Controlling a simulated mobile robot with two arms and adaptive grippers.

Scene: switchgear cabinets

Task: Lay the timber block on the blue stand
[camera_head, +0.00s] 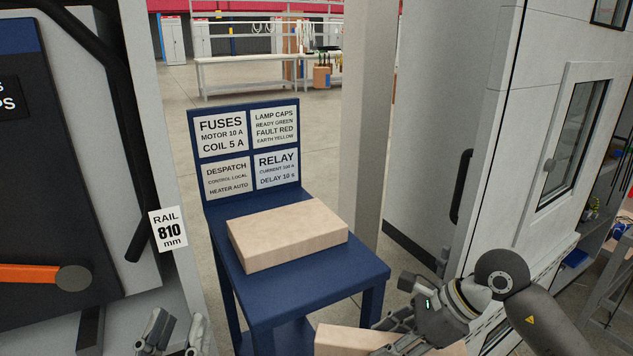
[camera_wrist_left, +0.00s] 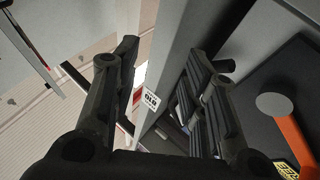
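The blue stand (camera_head: 340,272) is in the middle of the head view, with a signed back panel. A pale timber block (camera_head: 287,232) lies flat on its top. A second timber block (camera_head: 340,341) is at the bottom edge, nearer to me and partly cut off. My right gripper (camera_head: 398,334) has its fingers on either side of this second block and appears to hold it, in front of the stand. My left gripper (camera_head: 176,335) is at the bottom left, left of the stand. It is open and empty; its spread fingers also show in the left wrist view (camera_wrist_left: 160,60).
A grey cabinet with an orange handle (camera_head: 30,273) and a "RAIL 810 mm" label (camera_head: 168,230) stands close on the left. A grey post (camera_head: 368,120) and another cabinet (camera_head: 440,130) are on the right. Bare stand top shows in front of the lying block.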

